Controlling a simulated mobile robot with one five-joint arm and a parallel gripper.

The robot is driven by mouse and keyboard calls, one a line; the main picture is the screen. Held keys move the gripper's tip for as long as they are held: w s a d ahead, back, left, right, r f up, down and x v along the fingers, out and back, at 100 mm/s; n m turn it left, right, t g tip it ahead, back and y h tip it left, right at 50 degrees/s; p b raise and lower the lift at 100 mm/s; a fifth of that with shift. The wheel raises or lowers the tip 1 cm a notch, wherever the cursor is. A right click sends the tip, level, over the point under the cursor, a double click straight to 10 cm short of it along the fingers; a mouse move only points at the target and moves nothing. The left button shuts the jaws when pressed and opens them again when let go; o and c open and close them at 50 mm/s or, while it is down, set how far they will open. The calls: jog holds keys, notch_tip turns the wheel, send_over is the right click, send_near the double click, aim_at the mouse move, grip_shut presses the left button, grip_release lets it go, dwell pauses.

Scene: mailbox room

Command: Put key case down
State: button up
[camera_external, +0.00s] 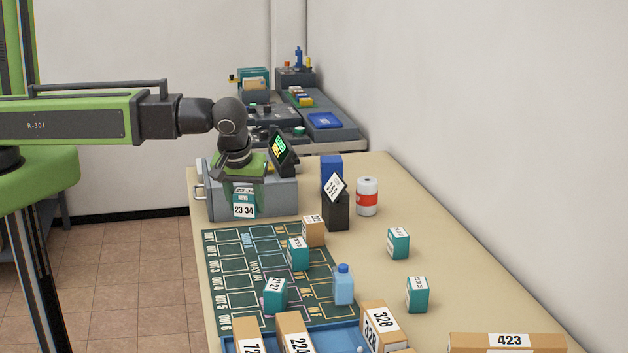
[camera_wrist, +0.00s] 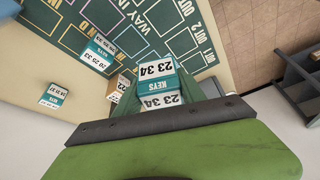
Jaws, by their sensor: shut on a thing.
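My gripper (camera_external: 243,186) points down over the near side of the grey metal box at the far left of the table. It is shut on a teal key case (camera_external: 244,204) with a white label reading 23 34. In the wrist view the held key case (camera_wrist: 156,78) shows its KEYS side and label in front of the gripper (camera_wrist: 157,101). The held case appears raised above the table, beyond the top edge of the green marked mat (camera_external: 222,290). The mat also shows in the wrist view (camera_wrist: 135,25).
Other teal key cases stand on the mat (camera_external: 298,253), (camera_external: 275,295) and to its right (camera_external: 398,243), (camera_external: 417,294). A tan box (camera_external: 313,231), blue bottle (camera_external: 343,285), black holder (camera_external: 335,212) and white-red can (camera_external: 367,196) stand nearby. A blue tray (camera_external: 300,343) with boxes is in front.

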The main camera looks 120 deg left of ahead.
jog(key=shift+s+a, duration=0.15)
jog(key=shift+a, duration=0.25)
jog(key=b, duration=0.7)
send_over(270, 234)
jog(key=d, duration=0.2)
jog(key=f, duration=0.7)
jog(key=shift+w+a, duration=0.2)
jog(key=shift+w, duration=0.05)
notch_tip(270, 234, down, 4)
jog(key=b, duration=0.4)
jog(key=shift+f, duration=0.25)
jog(key=o, duration=1.5)
jog(key=shift+r, duration=0.1)
jog(key=shift+c, duration=0.2)
jog(key=shift+r, duration=0.3)
jog(key=p+v, duration=1.1)
jog(key=shift+d+r, duration=0.25)
jog(key=shift+r, duration=0.1)
